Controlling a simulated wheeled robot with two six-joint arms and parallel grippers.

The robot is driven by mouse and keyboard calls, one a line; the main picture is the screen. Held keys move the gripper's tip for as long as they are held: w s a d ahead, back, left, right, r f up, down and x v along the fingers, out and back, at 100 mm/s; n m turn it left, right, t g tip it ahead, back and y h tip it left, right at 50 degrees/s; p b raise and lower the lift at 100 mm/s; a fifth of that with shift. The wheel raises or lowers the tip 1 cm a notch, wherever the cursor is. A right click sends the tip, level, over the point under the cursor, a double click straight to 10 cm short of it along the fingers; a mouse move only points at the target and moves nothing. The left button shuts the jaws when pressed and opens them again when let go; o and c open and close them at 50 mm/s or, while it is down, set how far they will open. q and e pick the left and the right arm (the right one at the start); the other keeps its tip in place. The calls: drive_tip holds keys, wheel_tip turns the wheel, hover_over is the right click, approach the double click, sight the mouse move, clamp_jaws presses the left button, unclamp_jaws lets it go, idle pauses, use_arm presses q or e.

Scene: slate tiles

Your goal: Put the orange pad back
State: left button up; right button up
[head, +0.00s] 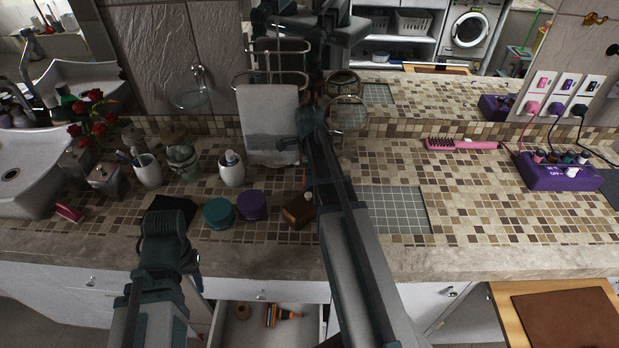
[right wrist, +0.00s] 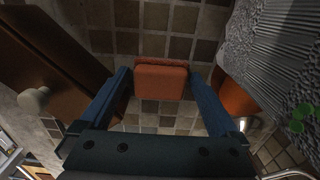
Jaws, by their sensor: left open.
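The orange pad (right wrist: 160,82), a small reddish-orange block with rounded edges, shows in the right wrist view on the tiled counter. My right gripper (right wrist: 161,72) is open, with one finger on each side of the pad and a narrow gap seen at both sides. In the head view I cannot make out the pad; my right arm reaches across the counter and may hide it. My left gripper (head: 168,218) is open and empty at the counter's front edge, left of a teal round tin (head: 219,213).
A brown wooden box (head: 297,211) stands by my right arm; a brown thing with a pale knob (right wrist: 34,100) shows left in the wrist view. A purple tin (head: 252,205), a white dispenser (head: 231,170) and a hanging towel (head: 268,120) are near. An open drawer (head: 258,335) is below.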

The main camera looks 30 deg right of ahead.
drive_tip(key=shift+r, duration=0.1)
wheel_tip(320, 180, up, 12)
drive_tip(key=p, duration=1.2)
drive_tip(key=s+a+n, duration=0.5)
drive_tip(key=a+n, duration=0.4)
drive_tip(key=a, duration=0.1)
drive_tip(key=s+a+n, duration=0.6)
drive_tip(key=a+n, duration=0.3)
drive_tip(key=a, duration=0.1)
drive_tip(key=s+a+n+h, duration=0.1)
drive_tip(key=s+a+n, duration=0.4)
drive_tip(key=a+n, duration=0.5)
drive_tip(key=shift+s+a, duration=0.25)
